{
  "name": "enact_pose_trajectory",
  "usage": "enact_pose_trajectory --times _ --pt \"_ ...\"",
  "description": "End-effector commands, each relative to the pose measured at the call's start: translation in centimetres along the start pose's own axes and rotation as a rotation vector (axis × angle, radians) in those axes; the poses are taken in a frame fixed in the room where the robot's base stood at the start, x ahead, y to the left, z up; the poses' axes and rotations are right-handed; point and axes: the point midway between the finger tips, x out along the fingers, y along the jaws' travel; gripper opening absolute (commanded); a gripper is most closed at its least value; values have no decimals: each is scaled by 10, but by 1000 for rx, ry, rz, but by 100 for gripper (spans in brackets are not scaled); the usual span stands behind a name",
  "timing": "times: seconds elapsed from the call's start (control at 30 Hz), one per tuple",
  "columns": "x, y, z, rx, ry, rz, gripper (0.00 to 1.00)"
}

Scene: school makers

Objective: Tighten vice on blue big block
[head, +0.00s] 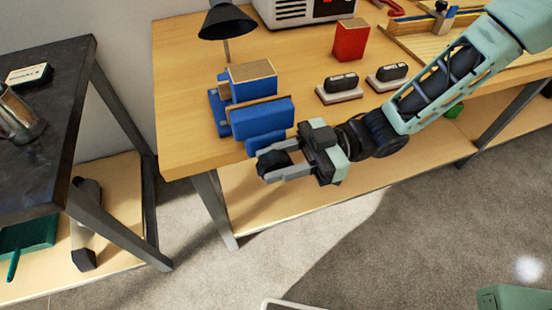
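A blue vice (262,118) with a wood-lined jaw is fixed at the front left corner of the wooden workbench. A black knob (273,162) sits at the front of the vice, past the bench edge. My gripper (276,163) reaches in from the right, its fingers on either side of the knob. I cannot tell whether they press on it.
A dark table (60,130) stands at the left. Floor in front is clear.

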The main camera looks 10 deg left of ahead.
Motion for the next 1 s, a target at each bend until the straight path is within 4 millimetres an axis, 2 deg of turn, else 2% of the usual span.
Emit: enact_pose_trajectory --times 0.3,0.33,0.43,0.77,1.0 --pt "3 0 0 1 -1 1 34" --pt "3 0 0 1 -1 1 28" --pt "3 0 0 1 -1 1 2" --pt "3 0 2 1 29 1 2" --pt "2 0 6 2 157 1 2"
